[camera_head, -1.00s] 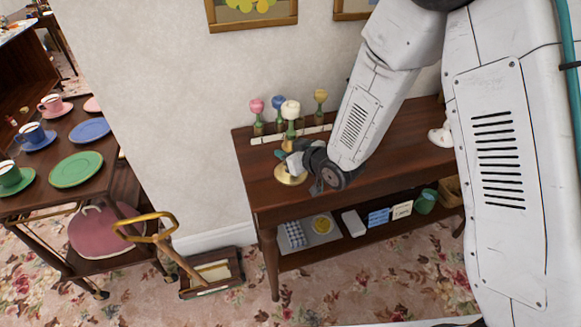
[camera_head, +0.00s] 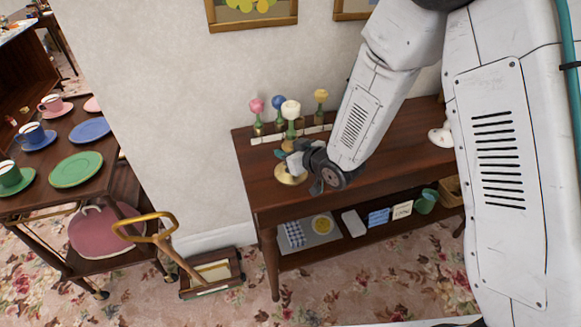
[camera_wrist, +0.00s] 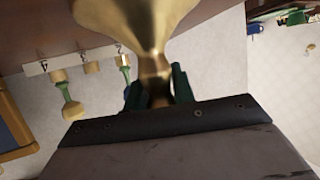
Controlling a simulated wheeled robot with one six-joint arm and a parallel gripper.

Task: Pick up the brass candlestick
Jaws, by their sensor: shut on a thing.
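The brass candlestick (camera_head: 289,178) stands near the left end of the dark wooden console table (camera_head: 262,181); its round base appears to rest on the top. My gripper (camera_head: 288,156) reaches it from the right and is shut on its stem. In the wrist view, the candlestick (camera_wrist: 140,22) fills the top middle, with its narrow stem between the green fingers of my gripper (camera_wrist: 157,88). A cream rounded top (camera_head: 291,109) on a green neck shows above the candlestick; I cannot tell whether it belongs to it. My wrist hides part of the stem.
A wall is close behind. A tea cart (camera_head: 110,185) with cups and plates stands at left.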

